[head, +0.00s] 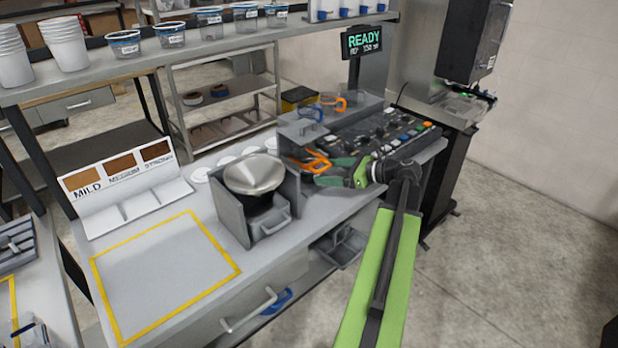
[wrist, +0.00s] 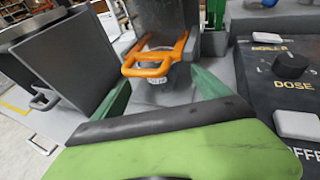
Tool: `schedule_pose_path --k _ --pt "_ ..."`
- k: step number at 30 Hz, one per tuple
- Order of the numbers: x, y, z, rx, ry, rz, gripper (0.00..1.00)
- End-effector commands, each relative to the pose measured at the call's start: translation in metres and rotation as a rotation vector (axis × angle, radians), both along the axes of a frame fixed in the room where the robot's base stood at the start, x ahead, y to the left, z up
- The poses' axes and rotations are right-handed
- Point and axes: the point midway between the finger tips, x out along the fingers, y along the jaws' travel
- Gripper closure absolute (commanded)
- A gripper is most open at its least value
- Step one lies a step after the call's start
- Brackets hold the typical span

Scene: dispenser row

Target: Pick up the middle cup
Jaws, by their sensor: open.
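My gripper (wrist: 160,82) is open, with its two green fingers spread. In the wrist view an orange handle (wrist: 150,68) lies just ahead of the gap between the fingers, in front of a dark grey housing (wrist: 160,18). A small pale, marked surface shows below the handle; I cannot tell whether it is a cup. The orange handle also shows in the head view (head: 312,163), beside my gripper (head: 335,172). Several clear cups with blue rims and labels stand on the upper shelf, including a central one (head: 210,24). I cannot tell which cup is the middle one meant.
A black control panel (wrist: 285,75) with knobs and buttons lies close on the right in the wrist view. A grey holder with a metal bowl (head: 254,174) stands left of my gripper. The yellow-framed counter area (head: 165,270) is clear. A READY display (head: 362,41) stands behind.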

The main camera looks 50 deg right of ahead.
Motion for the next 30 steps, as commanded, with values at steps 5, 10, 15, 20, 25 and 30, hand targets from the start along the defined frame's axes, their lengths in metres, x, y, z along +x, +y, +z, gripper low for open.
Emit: schedule_pose_path --k 5,10,15,20,25,30 --pt "0.005 0.002 -0.002 0.0 0.0 0.001 0.14" --pt "0.03 0.011 -0.013 0.001 0.0 0.004 0.14" --pt "0.053 0.018 -0.018 0.001 0.0 0.003 0.14" --pt "0.053 0.018 -0.017 0.0 0.0 0.001 0.14" --pt "0.053 0.018 -0.017 0.001 0.0 0.002 0.32" --pt "0.053 0.018 -0.017 0.001 0.0 0.002 0.54"
